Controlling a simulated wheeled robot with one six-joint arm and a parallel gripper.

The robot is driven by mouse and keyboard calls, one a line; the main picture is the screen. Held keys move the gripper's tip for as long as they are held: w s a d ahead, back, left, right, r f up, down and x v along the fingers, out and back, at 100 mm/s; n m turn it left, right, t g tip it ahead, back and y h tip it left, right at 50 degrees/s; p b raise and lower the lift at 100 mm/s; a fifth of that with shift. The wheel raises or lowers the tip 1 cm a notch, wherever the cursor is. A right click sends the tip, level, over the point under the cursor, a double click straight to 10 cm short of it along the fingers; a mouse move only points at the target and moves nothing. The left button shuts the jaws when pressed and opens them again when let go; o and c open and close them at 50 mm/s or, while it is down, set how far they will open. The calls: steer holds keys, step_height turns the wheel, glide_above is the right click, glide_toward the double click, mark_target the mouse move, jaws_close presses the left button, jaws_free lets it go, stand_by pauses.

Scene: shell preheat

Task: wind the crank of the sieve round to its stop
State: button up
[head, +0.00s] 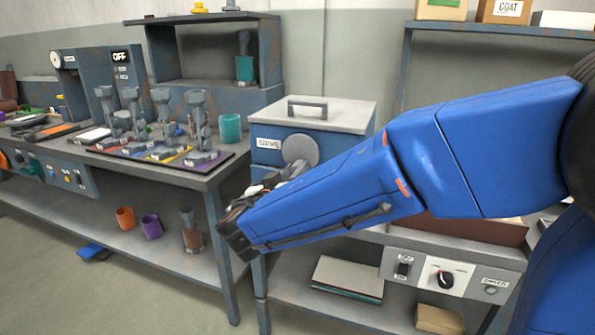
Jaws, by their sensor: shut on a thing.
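The sieve (345,146) is a blue box with a grey lid and a bar handle on top, standing right of the long bench. Its front has a white label reading SIEVE. The round grey disc of its crank (302,148) shows on the front face. My gripper (290,172) is at the lower edge of this disc, shut on the crank. My blue forearm comes in from the right and hides most of the gripper, the crank's grip and the lower part of the sieve.
The bench (215,176) on the left holds a tray (120,152) of several grey upright parts and a teal cup (230,128). A control panel (445,278) with a black knob is below my arm. A shelf (500,30) with boxes is at the back right.

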steer(key=shift+a+f+m, duration=0.1)
steer(key=shift+a+m, duration=0.05)
steer(key=shift+m, duration=0.35)
steer(key=o, duration=1)
steer(key=shift+o, duration=0.2)
steer(key=v, duration=1.7)
steer(key=shift+s, duration=0.15)
